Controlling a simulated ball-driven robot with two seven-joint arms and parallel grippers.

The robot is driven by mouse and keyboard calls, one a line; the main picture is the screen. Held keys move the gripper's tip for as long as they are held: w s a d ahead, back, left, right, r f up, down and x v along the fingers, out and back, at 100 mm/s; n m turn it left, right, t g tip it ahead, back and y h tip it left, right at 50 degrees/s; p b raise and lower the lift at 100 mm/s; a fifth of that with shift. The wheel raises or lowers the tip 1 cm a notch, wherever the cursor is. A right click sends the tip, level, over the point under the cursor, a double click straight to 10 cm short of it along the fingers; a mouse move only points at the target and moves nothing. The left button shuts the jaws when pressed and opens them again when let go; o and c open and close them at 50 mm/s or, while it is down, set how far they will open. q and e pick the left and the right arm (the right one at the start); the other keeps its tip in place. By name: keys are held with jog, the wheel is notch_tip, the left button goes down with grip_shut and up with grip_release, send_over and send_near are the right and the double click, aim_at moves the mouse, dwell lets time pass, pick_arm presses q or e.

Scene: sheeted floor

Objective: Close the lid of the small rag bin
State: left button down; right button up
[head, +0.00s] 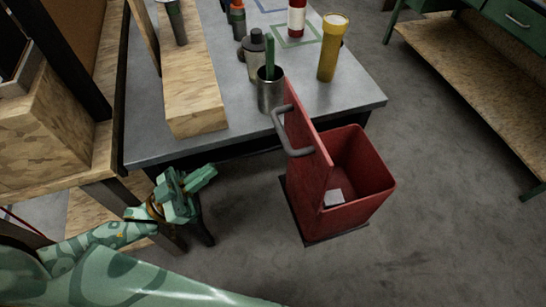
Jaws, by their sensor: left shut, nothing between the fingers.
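The small red rag bin (370,177) stands on a dark base on the floor, right of centre. Its lid (309,157) is open, standing steeply up along the bin's left side. A grey bar handle (284,130) sits on the lid's outer face, towards the table. A small pale piece (334,197) shows inside the bin. My left gripper (207,175) is shut and empty, left of the bin and clear of the lid. My right gripper is out of view.
A grey-topped table (345,97) stands just behind the bin, holding a metal cup (270,93), a yellow cylinder (332,50) and a wooden block (193,85). A green bench with a wooden shelf (480,75) is at upper right. The floor (440,220) right of the bin is clear.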

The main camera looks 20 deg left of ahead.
aim_at(291, 153)
pick_arm(q)
jog(key=w+d+r+m+g+h, duration=0.1)
jog(key=w+d+r+h, duration=0.2)
jog(key=d+r, duration=0.5)
jog(key=w+d, duration=0.1)
jog(key=d, duration=0.1)
jog(key=shift+w+d+r, duration=0.4)
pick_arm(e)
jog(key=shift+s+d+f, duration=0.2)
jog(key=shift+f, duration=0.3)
pick_arm(q)
jog(key=shift+r, duration=0.1)
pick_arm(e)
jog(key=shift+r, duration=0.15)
